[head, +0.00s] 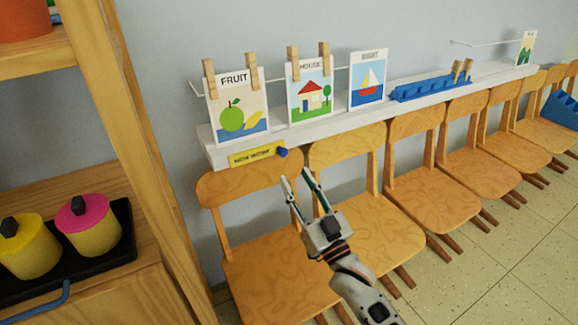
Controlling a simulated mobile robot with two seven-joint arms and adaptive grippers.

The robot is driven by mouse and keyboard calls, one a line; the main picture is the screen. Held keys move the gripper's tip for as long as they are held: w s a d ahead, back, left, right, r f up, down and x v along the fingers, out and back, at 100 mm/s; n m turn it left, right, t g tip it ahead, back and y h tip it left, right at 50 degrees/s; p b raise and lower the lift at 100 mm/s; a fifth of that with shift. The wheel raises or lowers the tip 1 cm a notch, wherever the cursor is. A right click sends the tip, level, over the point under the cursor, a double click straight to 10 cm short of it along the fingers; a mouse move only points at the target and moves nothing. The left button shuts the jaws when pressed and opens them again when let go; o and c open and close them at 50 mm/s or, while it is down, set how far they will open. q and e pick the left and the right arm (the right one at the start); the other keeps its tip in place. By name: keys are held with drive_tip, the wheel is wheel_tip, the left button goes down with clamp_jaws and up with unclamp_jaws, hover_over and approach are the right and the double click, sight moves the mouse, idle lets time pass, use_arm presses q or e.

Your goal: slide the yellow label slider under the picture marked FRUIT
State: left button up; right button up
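The yellow label slider (255,155) sits on the front edge of the white shelf (345,129), with a blue knob (283,153) at its right end. Its lettering is too small to read surely. The FRUIT picture (240,105), with a green apple and a banana, hangs above it from two wooden pegs. The slider lies below the picture's right part and reaches past its right edge. My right gripper (295,175) is open and empty, its fingertips just below and right of the knob, apparently apart from it. My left gripper is out of view.
A house picture (310,90) and a boat picture (368,80) stand to the right. A blue peg rack (430,88) lies on the shelf. Wooden chairs (345,155) line up under it. A wooden rack (125,120) with lidded yellow pots (90,228) stands at left.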

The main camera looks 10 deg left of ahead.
drive_tip(key=shift+v, duration=2.25)
